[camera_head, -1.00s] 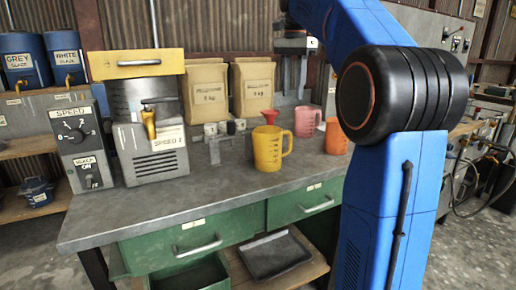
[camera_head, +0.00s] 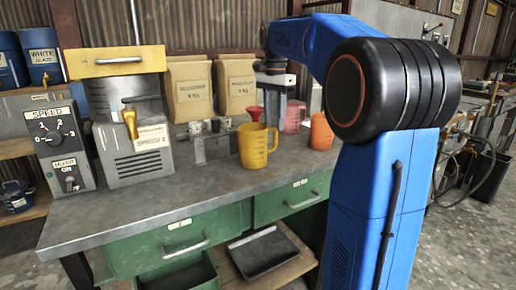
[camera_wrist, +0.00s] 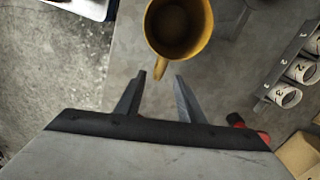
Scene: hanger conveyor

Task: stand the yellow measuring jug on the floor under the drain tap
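The yellow measuring jug (camera_head: 256,148) stands upright on the grey workbench, its handle to the right. In the wrist view I look down into the jug (camera_wrist: 178,30), with its handle pointing toward my gripper (camera_wrist: 160,79). The two fingers are apart and empty, just short of the handle, one on each side of its line. In the head view my gripper (camera_head: 278,112) hangs behind the jug, its tips partly hidden. A tap with a yellow handle (camera_head: 130,122) is on the front of the mixer at the left; I cannot tell whether it is the drain tap.
The workbench (camera_head: 190,200) has green drawers and a lower shelf with a black tray (camera_head: 263,254). A pink jug (camera_head: 293,118), an orange jug (camera_head: 321,133), a red funnel (camera_head: 256,113) and paper sacks (camera_head: 190,90) stand around. The bench front is clear; bare floor (camera_head: 470,240) shows at right.

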